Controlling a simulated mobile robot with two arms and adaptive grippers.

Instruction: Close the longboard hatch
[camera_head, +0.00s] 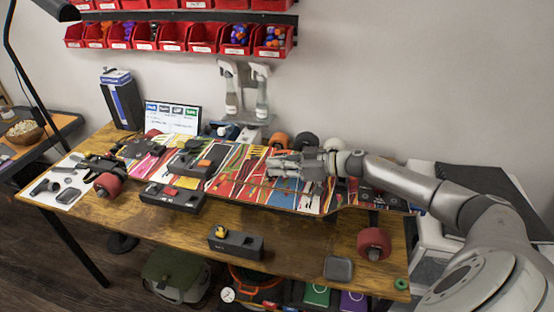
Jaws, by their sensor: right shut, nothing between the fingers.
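The hatch cannot be made out clearly; my gripper and wrist cover part of the board's middle. My left gripper is not in view.
On the workbench (305,242), a dark box with a red part (172,197) and one with a yellow part (235,242) stand in front of the board. A small sign (172,117) and spray bottles (262,92) are behind. Red bins (203,38) hang above. The front right bench has free room.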

